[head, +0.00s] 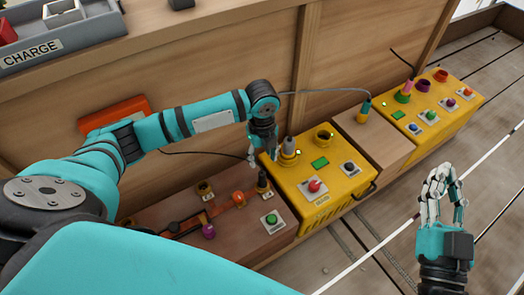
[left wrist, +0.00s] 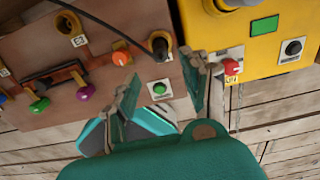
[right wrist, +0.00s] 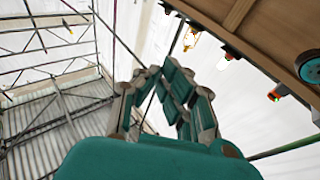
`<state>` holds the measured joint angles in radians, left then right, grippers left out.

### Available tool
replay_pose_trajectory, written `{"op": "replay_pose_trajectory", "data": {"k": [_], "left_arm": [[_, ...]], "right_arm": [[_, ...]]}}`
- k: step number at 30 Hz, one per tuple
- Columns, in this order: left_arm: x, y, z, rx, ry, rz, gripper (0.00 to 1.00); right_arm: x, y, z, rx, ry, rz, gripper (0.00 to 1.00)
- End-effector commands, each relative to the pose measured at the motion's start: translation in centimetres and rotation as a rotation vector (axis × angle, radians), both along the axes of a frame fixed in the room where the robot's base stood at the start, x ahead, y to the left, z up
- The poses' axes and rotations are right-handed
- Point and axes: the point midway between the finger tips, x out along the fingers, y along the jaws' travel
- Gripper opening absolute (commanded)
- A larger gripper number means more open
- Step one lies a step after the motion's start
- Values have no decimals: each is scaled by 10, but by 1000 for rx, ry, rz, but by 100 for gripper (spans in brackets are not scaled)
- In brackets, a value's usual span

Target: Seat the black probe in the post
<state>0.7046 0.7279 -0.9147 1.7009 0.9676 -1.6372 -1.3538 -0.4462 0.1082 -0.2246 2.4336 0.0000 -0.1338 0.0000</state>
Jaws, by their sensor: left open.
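A black probe (head: 263,182) stands upright at the right end of the brown panel; it also shows in the left wrist view (left wrist: 158,45). My left gripper (head: 263,156) is open and empty, above and beside the probe; its two fingers (left wrist: 162,85) are apart, with the probe beyond them. A brass collar with a dark opening (head: 204,188) sits on the brown panel, and a yellow ring with a dark opening (head: 323,135) sits on the yellow box; I cannot tell which is the post. My right gripper (head: 442,178) looks slightly open and empty, far right of the probe.
The brown panel (head: 240,243) has a green button, an orange knob and a purple knob. A second yellow box (head: 455,96) stands further right. Cables run along the wooden wall.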

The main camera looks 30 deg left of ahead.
Motion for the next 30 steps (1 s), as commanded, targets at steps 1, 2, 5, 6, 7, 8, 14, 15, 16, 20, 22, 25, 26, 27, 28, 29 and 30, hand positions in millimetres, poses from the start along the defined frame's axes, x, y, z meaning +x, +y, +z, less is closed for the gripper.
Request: {"op": "replay_pose_trajectory", "data": {"k": [1,2,5,6,7,8,14,15,16,20,22,25,26,27,28,29,30], "left_arm": [[0,0,3,0,0,0,47],[0,0,4,0,-1,0,47],[-1,-11,2,-25,-20,11,47],[-1,-23,-2,-53,-41,24,47],[-1,-35,-4,-84,-65,40,47],[-2,-49,-7,-121,-94,61,47],[-6,-167,14,-577,-330,369,47],[-6,-184,29,-688,-372,454,47],[-7,-193,40,-773,-398,519,47],[-10,-205,103,-1135,-505,809,47],[-14,-192,137,-1315,-558,957,47],[-25,-162,179,-1534,-636,1120,47],[-29,-152,189,-1587,-658,1156,47],[-34,-140,201,-1650,-686,1195,47],[-38,-132,208,-1691,-705,1218,47],[-42,-124,215,-1725,-721,1236,47],[-47,-116,222,-1763,-741,1254,47]], "right_arm": [[1,0,-3,-6,20,-1,0],[1,-1,-5,-8,31,-2,0],[2,-1,-9,-14,50,-3,0],[2,-1,-10,-15,53,-3,0],[2,-1,-10,-15,55,-3,0],[2,-1,-10,-15,55,-3,0],[2,-1,-10,-15,54,-3,0],[2,-1,-10,-15,54,-3,0],[2,-1,-10,-15,53,-3,0],[2,-1,-9,-15,53,-3,0],[2,-1,-9,-15,53,-3,0],[2,-1,-9,-14,52,-3,0],[2,-1,-9,-14,52,-3,0],[2,-1,-9,-14,52,-3,0],[2,-1,-9,-13,52,-3,0],[2,-1,-9,-14,52,-3,0],[2,-1,-9,-13,52,-3,0]]}}
